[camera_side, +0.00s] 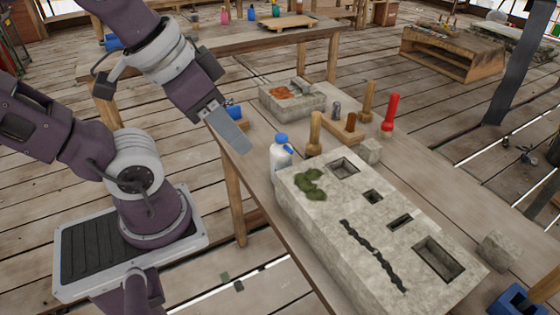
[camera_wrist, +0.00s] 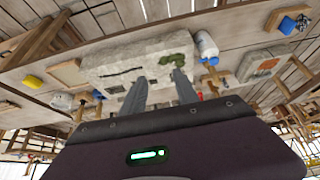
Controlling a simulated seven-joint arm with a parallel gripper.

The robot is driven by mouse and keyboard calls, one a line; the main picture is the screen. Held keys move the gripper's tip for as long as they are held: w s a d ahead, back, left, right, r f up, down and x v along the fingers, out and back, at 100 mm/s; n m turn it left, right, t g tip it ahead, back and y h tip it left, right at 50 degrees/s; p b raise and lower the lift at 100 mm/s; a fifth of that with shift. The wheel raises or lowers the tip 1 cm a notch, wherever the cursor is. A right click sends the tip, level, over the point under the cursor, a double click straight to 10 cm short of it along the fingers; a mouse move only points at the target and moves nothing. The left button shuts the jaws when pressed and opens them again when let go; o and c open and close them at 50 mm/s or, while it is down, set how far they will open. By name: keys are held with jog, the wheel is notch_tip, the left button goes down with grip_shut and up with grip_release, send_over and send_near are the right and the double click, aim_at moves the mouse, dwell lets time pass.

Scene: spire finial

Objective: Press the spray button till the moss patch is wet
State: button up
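A white spray bottle (camera_side: 280,162) with a blue top stands upright on the workbench beside the pale stone block (camera_side: 365,255). It also shows at the far right of the block in the wrist view (camera_wrist: 206,46). The green moss patch (camera_side: 309,185) lies on the block's top at the corner close to the bottle; it shows in the wrist view (camera_wrist: 175,60) too. My gripper (camera_side: 238,140) hangs in the air to the left of the bottle, touching nothing. In the wrist view its two fingers (camera_wrist: 158,78) are apart with nothing between them.
The block has several square recesses and a dark crack (camera_side: 372,254). Behind it stand wooden-handled tools and a red-handled tool (camera_side: 390,113). A stone tray with reddish contents (camera_side: 292,96) and a small blue object (camera_side: 234,110) sit farther back. A blue container (camera_side: 520,302) is at lower right.

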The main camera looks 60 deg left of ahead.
jog(key=shift+c, duration=0.5)
jog(key=shift+w+r, duration=0.1)
jog(key=shift+w, duration=0.05)
jog(key=c, duration=0.3)
jog(key=w+n, duration=0.1)
jog(key=w+a+r+n+g, duration=0.1)
jog(key=w, duration=0.1)
jog(key=w+a+r+n, duration=0.1)
jog(key=n, duration=0.1)
jog(key=shift+w+a, duration=0.15)
jog(key=shift+w, duration=0.15)
grip_shut()
jog(key=w+a+f+n+g, duration=0.3)
jog(key=w+a+n+g, duration=0.1)
jog(key=w+a+n, duration=0.9)
jog(key=shift+w+a+n+g, duration=0.3)
jog(key=shift+a+n, duration=0.2)
jog(key=shift+a, duration=0.5)
